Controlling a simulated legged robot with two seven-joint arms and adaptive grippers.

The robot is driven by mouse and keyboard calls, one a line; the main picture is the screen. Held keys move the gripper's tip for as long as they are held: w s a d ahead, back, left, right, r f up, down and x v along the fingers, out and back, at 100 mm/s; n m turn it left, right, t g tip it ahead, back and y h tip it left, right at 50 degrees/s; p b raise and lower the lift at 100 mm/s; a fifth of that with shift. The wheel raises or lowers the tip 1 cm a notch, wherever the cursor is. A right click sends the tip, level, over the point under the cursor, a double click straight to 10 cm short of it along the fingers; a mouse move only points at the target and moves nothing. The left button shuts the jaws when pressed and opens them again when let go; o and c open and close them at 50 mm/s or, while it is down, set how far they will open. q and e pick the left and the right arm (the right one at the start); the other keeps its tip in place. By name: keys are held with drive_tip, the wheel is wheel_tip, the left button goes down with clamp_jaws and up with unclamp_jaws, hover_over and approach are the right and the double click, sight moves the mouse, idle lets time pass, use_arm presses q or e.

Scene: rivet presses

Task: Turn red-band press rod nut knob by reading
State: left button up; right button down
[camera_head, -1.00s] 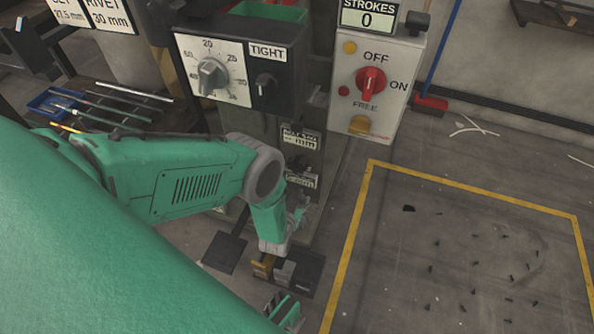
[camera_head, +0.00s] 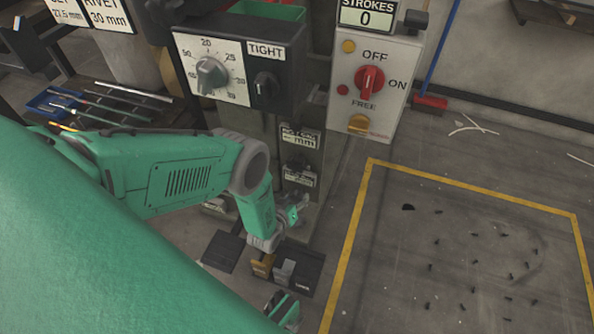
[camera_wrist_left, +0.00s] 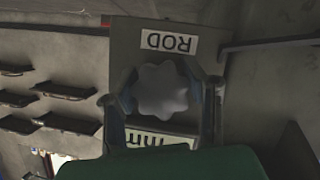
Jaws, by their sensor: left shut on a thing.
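A grey lobed knob (camera_wrist_left: 162,90) sits in the middle of the left wrist view. An upside-down plate reading ROD (camera_wrist_left: 169,41) is above it in that picture, and a display (camera_wrist_left: 160,139) with part of "mm" is below. My left gripper (camera_wrist_left: 163,93) is shut on the knob, one finger on each side. In the head view, my left gripper (camera_head: 298,207) is low on the front of the press column; it hides the knob there. A small label panel (camera_head: 300,177) shows just above it, too small to read surely.
A dial box (camera_head: 240,68) marked TIGHT and a switch box (camera_head: 376,85) with a red OFF/ON/FREE knob hang above. Pedals (camera_head: 284,271) stand on the floor below. A yellow-lined floor area (camera_head: 480,240) with small dark bits lies to the right.

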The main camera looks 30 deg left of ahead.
use_arm(q)
drive_tip(key=shift+o, duration=0.2)
drive_tip(key=n+t+h, duration=0.1)
drive_tip(key=n+h, duration=0.1)
drive_tip(key=n, duration=0.2)
drive_tip(key=shift+s+n, duration=0.15)
drive_tip(key=shift+n, duration=0.15)
drive_tip(key=n+t+h, duration=0.1)
drive_tip(key=n, duration=0.1)
drive_tip(key=shift+n, duration=0.3)
drive_tip(key=shift+n+t+h, duration=0.5)
drive_tip(key=shift+n+t, duration=0.1)
drive_tip(key=shift+n, duration=0.6)
drive_tip(key=o, duration=1.2)
drive_tip(key=shift+a, duration=0.1)
drive_tip(key=shift+r, duration=0.1)
